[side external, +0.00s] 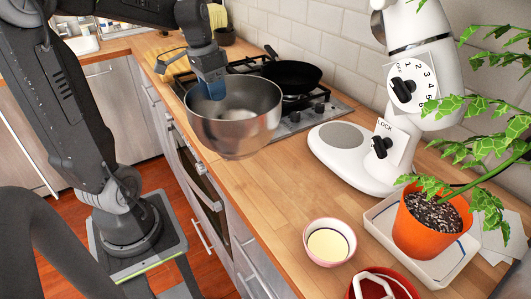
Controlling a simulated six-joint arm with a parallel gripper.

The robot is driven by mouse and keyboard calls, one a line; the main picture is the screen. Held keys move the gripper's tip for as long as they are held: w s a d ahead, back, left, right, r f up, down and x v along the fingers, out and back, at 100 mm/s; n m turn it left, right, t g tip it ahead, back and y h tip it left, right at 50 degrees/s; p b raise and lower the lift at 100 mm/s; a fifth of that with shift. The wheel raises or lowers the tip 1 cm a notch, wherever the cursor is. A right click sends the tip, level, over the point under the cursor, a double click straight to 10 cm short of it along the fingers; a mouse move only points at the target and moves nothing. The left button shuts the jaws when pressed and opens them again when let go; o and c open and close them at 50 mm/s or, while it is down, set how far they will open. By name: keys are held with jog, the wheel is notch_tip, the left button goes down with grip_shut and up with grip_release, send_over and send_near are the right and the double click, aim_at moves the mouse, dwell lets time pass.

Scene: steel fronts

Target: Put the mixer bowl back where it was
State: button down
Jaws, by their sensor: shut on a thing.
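The steel mixer bowl (235,125) hangs in the air near the counter's front edge, left of the white stand mixer (345,165). My gripper (212,92) is shut on the bowl's rim at its upper left. The bowl looks roughly level, and its inside looks empty. The mixer has a round grey plate (342,136) on its base, with nothing on it. Its upper part is cut off by the picture's top edge. The fingertips are partly hidden against the rim.
A black pan (291,74) sits on the hob (318,112) behind the bowl. An orange plant pot (430,225) stands right of the mixer, its leaves reaching toward it. A small pink bowl (329,243) and a red bowl (385,285) are in front. The wooden counter (262,190) between is clear.

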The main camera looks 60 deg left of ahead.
aim_at(254, 113)
jog(key=w+d+f, duration=0.4)
jog(key=d, duration=0.1)
jog(key=w+d+f, duration=0.2)
jog(key=w, duration=0.1)
jog(key=shift+d, duration=0.25)
jog(key=shift+f, duration=2.05)
jog(key=shift+c, duration=2.2)
grip_release()
jog(key=shift+s+f, duration=0.1)
jog(key=shift+f, duration=0.05)
